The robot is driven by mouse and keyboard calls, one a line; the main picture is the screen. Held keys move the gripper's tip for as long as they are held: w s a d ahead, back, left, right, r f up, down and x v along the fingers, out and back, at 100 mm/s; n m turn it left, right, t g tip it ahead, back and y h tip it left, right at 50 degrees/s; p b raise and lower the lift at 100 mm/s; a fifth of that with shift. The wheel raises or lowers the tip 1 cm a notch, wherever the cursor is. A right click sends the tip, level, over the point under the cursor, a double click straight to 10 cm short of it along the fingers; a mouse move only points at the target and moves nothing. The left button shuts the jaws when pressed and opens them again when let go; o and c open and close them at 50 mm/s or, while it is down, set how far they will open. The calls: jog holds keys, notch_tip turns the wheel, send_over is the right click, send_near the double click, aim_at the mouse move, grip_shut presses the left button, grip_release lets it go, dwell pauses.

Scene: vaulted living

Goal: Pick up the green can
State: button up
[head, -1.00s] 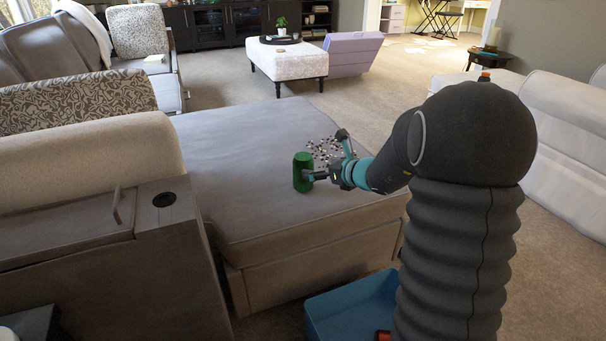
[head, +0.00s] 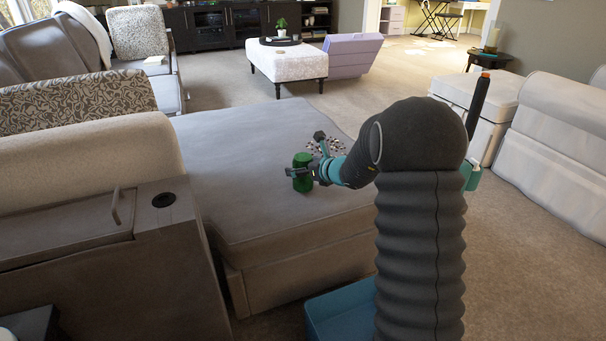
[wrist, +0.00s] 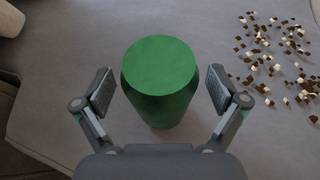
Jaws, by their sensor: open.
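The green can (head: 302,174) stands upright on the grey sofa seat. In the wrist view the can (wrist: 160,80) is seen from above, between the two fingers. My gripper (wrist: 160,92) is open, with one finger on each side of the can and a visible gap on both sides. In the head view my gripper (head: 303,171) reaches the can from the right, and a finger crosses in front of the can's side.
A patch of small brown and white pieces (wrist: 272,58) lies on the seat (head: 240,150) to the right of the can. A blue bin (head: 340,312) stands on the floor by the sofa's front. The seat left of the can is clear.

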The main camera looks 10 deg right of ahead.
jog(key=c, duration=0.9)
jog(key=shift+c, duration=0.2)
jog(key=shift+r, duration=0.1)
